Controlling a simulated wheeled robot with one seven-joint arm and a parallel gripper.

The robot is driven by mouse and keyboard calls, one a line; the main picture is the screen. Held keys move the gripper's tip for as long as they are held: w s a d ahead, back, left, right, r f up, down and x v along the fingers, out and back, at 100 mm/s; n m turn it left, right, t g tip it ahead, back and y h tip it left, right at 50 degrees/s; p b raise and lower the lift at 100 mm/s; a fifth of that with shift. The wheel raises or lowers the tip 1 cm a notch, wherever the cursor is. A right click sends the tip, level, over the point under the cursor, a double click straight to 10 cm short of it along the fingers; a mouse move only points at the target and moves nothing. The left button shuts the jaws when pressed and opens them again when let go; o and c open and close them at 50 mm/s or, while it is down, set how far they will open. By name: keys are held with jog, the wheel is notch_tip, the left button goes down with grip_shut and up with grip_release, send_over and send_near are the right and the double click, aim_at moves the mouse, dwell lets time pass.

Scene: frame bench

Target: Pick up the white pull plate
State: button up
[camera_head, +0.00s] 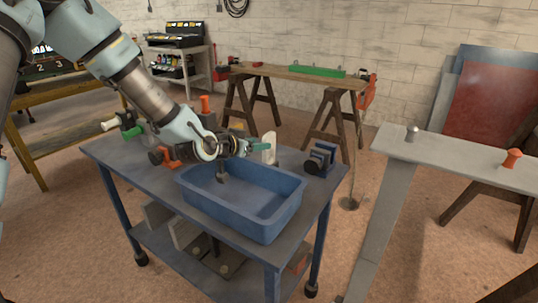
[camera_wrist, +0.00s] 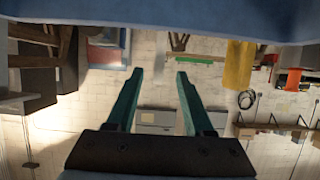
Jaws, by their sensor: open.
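A white upright plate (camera_head: 269,146), which looks like the white pull plate, stands at the far side of the blue bin on the blue workbench (camera_head: 120,152). My gripper (camera_head: 266,147) is above the bin's far part, its teal fingers pointing right and overlapping the plate in the head view. I cannot tell whether they touch it. In the wrist view my gripper (camera_wrist: 155,78) is open, with nothing clearly held. A pale strip (camera_wrist: 160,62) shows faintly between the fingertips against the pale wall; I cannot tell whether it is the plate.
The blue bin (camera_head: 275,228) fills the bench front. A dark block-like fixture (camera_head: 320,160) stands to its right. A yellow piece (camera_wrist: 238,65) shows in the wrist view. A grey beam (camera_head: 450,160) stands apart at right.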

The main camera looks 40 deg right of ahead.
aim_at(274, 143)
jog(key=p+x, duration=0.1)
jog(key=x, duration=0.3)
jog(key=shift+f+p+x, duration=0.15)
jog(key=shift+p+x, duration=0.55)
jog(key=shift+x, duration=0.85)
jog(key=shift+f+p+x, duration=0.2)
jog(key=shift+p+x, duration=0.45)
jog(key=shift+x, duration=0.9)
jog(key=shift+s+a, duration=0.15)
jog(key=shift+r, duration=0.1)
grip_shut()
